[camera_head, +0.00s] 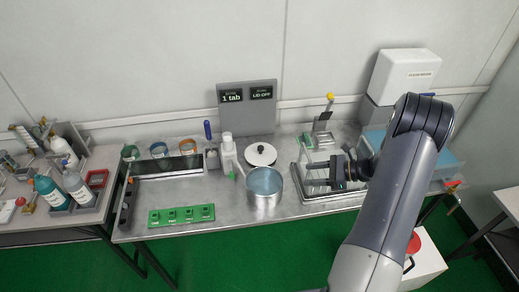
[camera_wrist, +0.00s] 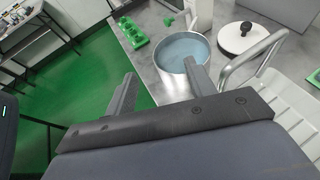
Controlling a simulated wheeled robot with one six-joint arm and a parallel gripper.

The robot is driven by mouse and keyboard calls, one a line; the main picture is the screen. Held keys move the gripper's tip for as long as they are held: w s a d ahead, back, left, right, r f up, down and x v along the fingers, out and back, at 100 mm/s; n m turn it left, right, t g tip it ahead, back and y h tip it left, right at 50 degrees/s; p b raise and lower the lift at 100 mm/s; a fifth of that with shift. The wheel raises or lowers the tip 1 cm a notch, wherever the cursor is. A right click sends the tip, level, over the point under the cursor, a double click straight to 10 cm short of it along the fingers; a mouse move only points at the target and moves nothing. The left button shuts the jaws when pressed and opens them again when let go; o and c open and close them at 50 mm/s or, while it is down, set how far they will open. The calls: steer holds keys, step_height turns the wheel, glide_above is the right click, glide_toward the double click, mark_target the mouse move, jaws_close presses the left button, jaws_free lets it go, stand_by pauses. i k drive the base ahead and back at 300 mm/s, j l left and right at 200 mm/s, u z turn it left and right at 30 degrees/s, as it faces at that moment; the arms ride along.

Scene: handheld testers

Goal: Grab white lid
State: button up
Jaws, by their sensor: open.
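The white lid (camera_head: 253,156) is round with a dark knob on top. It lies on the metal table just behind the pot. In the wrist view the white lid (camera_wrist: 234,40) shows at the upper right, beyond the pot. My gripper (camera_head: 311,175) is at the right of the pot and lid, apart from both, with its fingers pointing left. It is open and empty, and in the wrist view my gripper (camera_wrist: 158,82) has its two fingers spread. The steel pot with blue liquid (camera_head: 264,190) stands in front of the lid; the pot (camera_wrist: 178,60) lies ahead of the fingers.
A metal rack (camera_head: 330,187) stands right of the pot, below my gripper. A white bottle (camera_head: 228,150) stands left of the lid. A green block (camera_head: 181,216) lies at the front left. A sign panel (camera_head: 247,100) stands behind. Table is clear around the block's back.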

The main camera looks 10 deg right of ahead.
mark_target(258, 154)
steer(key=i, duration=0.85)
